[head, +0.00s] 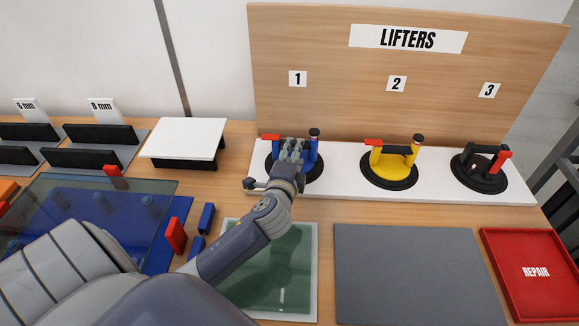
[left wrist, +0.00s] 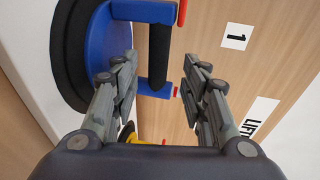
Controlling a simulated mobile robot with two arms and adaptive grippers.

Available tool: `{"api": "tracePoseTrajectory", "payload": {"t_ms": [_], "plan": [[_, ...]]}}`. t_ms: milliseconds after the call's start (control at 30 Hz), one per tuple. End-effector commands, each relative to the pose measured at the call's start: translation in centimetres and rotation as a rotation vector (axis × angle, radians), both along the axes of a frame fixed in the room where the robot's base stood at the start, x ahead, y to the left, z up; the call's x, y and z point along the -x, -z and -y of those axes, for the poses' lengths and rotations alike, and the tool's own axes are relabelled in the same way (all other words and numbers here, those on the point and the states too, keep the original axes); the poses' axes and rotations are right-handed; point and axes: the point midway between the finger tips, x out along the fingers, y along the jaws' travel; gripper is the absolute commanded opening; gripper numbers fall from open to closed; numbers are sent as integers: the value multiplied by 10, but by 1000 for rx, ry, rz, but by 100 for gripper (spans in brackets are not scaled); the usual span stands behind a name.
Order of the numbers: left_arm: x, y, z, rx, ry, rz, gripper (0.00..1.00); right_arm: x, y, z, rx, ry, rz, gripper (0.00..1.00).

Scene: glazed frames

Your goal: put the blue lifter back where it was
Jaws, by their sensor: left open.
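The blue lifter (head: 311,160) stands on the white strip under label 1, its round black pad down on the strip. In the left wrist view the blue lifter (left wrist: 106,38) shows its blue frame and black grip bar. My left gripper (head: 291,150) is at this lifter and covers part of it in the head view. In the left wrist view my left gripper (left wrist: 163,75) is open, its fingers apart with the bar appearing between them. I cannot tell whether a finger touches it. My right gripper is not in view.
A yellow lifter (head: 391,162) stands under label 2 and a black and red one (head: 482,168) under label 3. The wooden LIFTERS board (head: 440,85) rises behind. A glass pane (head: 90,205) lies at left. A grey mat (head: 415,270) and red REPAIR tray (head: 535,235) are at right.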

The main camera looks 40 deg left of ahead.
Motion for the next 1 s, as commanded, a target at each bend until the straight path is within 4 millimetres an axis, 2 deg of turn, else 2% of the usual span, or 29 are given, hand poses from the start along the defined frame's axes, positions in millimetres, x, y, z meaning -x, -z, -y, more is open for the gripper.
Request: {"api": "tracePoseTrajectory", "payload": {"t_ms": [100,333,500,1000], "plan": [[22,-3,10,2,1,0,41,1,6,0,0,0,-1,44],[49,-9,21,0,0,0,41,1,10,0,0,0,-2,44],[54,-12,24,0,0,1,41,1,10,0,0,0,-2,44],[54,-13,24,0,0,1,41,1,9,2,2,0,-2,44]]}}
